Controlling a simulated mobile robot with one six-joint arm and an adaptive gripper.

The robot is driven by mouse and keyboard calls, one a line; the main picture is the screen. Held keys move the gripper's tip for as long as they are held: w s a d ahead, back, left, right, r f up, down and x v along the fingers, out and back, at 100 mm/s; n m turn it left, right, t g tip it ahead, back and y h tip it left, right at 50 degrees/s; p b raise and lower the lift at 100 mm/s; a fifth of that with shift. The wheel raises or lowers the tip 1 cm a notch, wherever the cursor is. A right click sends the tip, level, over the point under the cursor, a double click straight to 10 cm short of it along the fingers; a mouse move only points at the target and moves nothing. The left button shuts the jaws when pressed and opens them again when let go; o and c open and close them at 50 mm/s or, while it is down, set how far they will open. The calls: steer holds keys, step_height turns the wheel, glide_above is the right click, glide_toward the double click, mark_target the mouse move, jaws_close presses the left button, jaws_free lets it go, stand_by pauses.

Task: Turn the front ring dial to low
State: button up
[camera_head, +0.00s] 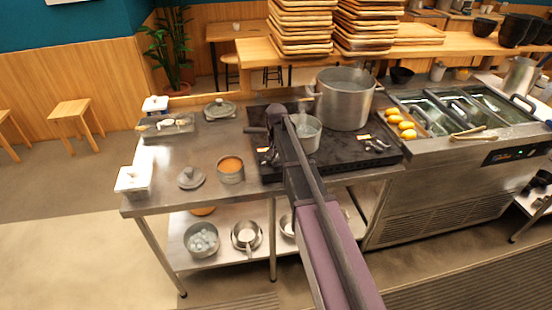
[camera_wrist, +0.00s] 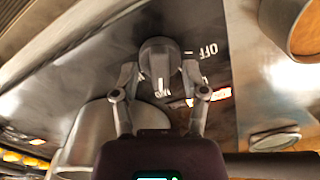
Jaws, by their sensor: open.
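The ring dial (camera_wrist: 158,58) is a dark round knob on the grey panel in the wrist view. Its pale pointer mark points down the picture, toward a white label that seems to read MID. OFF is printed to its upper right, and another label between them is partly covered by a finger. My gripper (camera_wrist: 158,75) is open, with one finger on each side of the dial; I cannot tell whether they touch it. In the head view my gripper (camera_head: 268,154) is at the left front of the black stove (camera_head: 340,158); the dial cannot be made out there.
A large pot (camera_head: 345,102) and a smaller pot (camera_head: 307,137) stand on the stove. A pot of orange food (camera_head: 231,173) and a loose lid (camera_head: 191,178) sit on the counter left of my gripper. An orange lit strip (camera_wrist: 212,97) lies beside the dial.

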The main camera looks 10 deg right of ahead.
jaws_close()
steer(key=shift+n, duration=0.4)
steer(key=n, duration=0.8)
stand_by(0.4)
stand_by(0.4)
